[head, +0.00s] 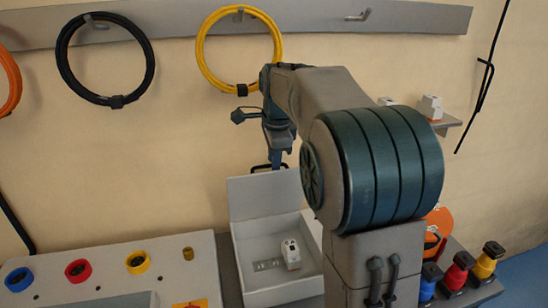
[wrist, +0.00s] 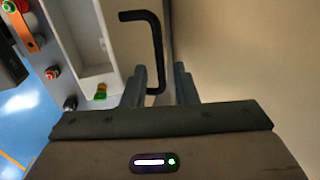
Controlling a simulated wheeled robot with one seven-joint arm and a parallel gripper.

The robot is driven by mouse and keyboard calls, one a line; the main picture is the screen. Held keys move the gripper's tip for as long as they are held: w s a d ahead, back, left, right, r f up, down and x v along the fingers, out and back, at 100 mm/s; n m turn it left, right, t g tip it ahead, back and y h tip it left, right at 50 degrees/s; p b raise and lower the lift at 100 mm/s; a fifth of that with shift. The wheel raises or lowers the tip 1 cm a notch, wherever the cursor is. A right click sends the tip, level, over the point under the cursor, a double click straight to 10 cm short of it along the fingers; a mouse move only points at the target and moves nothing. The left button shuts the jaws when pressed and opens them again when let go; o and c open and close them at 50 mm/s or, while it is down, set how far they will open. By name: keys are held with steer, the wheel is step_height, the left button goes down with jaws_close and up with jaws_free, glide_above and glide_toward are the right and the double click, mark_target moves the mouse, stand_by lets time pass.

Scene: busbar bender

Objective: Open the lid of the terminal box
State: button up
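The terminal box (head: 240,258) is a pale grey open-topped box at the lower middle of the head view. Its lid (head: 265,196) stands raised at the back, so the inside is in view. A black bent handle (head: 258,168) shows at the lid's top edge; it also shows in the wrist view (wrist: 156,45). My gripper (head: 276,165) is over that edge, pointing down beside the handle. In the wrist view my gripper's fingers (wrist: 160,88) are apart, with the handle's end showing between them. I cannot tell whether they touch it. My arm hides the box's right side.
A small white part (head: 290,254) is inside the box. Left is a panel (head: 200,262) with red, yellow and blue rings. Right are several coloured terminals (head: 458,272). Black (head: 64,60) and yellow (head: 203,50) cable coils hang on the wall behind.

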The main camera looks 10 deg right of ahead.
jaws_close()
steer(key=shift+w+r+p, duration=0.15)
steer(key=shift+w+p, duration=0.35)
steer(key=shift+w, duration=0.15)
steer(key=shift+w+r+p, duration=0.15)
steer(key=shift+w+p, duration=0.35)
steer(key=shift+w, duration=0.1)
steer(key=shift+o, duration=1.2)
jaws_free()
steer(key=s+d+r+b, duration=0.1)
steer(key=s+d+r, duration=0.5)
steer(key=d+r, duration=0.4)
steer(key=shift+s+r+b, duration=0.15)
steer(key=shift+r+b, duration=0.25)
steer(key=shift+r, duration=0.1)
